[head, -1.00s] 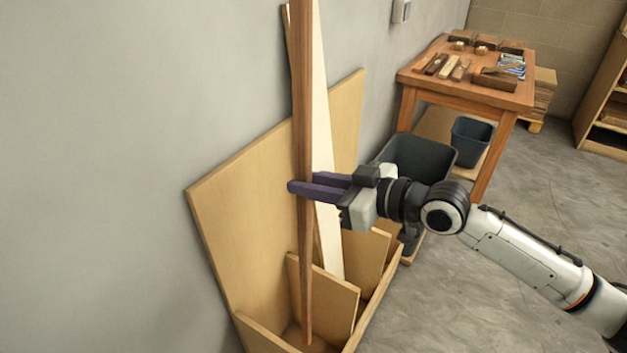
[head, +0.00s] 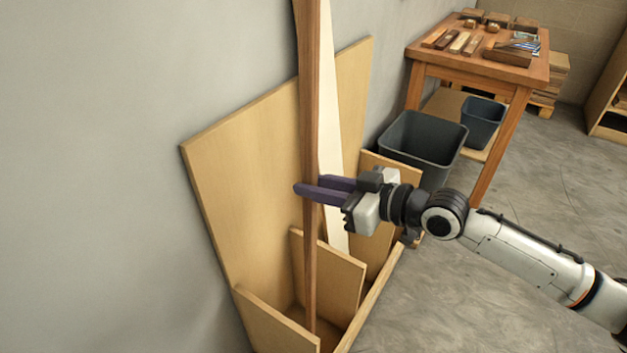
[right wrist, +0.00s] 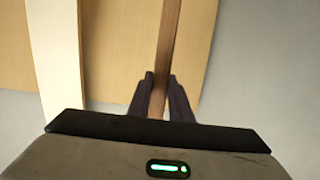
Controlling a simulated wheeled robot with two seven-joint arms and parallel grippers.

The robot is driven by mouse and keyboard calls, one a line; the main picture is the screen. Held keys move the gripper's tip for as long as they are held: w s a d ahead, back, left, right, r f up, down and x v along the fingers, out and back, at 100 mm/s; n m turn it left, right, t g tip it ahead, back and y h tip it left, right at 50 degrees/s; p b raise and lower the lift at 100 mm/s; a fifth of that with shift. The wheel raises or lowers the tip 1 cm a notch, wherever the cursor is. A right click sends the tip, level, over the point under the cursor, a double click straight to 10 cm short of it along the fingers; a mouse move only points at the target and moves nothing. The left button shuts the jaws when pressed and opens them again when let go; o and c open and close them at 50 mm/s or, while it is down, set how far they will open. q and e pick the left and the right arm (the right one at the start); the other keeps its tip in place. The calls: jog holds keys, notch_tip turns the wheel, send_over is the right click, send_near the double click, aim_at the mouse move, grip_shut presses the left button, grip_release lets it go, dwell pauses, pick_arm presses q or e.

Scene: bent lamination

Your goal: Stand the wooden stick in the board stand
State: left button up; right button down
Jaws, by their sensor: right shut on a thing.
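The wooden stick (head: 309,100) is long and brown and stands nearly upright in the head view. Its top runs out of the picture and its lower end reaches down inside the board stand (head: 372,303). Whether its foot touches the stand's floor I cannot tell. My right gripper (head: 310,190) has its dark purple fingers shut on the stick at about mid-height of the view. In the right wrist view the stick (right wrist: 170,45) runs up between the two fingers (right wrist: 160,95). My left gripper is not in view.
The stand holds a large plywood board (head: 240,150) against the grey wall, a pale board (head: 331,120) and smaller panels (head: 335,275). A dark bin (head: 425,145) stands behind, before a wooden workbench (head: 480,66) with tools. The floor at right is clear.

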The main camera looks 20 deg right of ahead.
aim_at(315, 224)
notch_tip(315, 224, down, 7)
jog(key=b, duration=0.4)
jog(key=shift+b, duration=0.35)
jog(key=shift+f+b, duration=0.4)
jog(key=shift+f, duration=0.15)
jog(key=shift+f, duration=0.15)
jog(key=shift+f+b, duration=1.15)
jog(key=shift+f, duration=0.2)
jog(key=shift+w, duration=0.1)
jog(key=shift+w+a+r, duration=0.1)
jog(key=shift+w+a, duration=0.2)
jog(key=shift+g+h, duration=0.3)
jog(key=shift+w+a+p, duration=0.4)
jog(key=shift+w+a, duration=0.25)
jog(key=shift+w, duration=0.15)
jog(key=shift+w+a+p, duration=0.4)
jog(key=shift+w+a, duration=0.2)
jog(key=shift+w, duration=0.2)
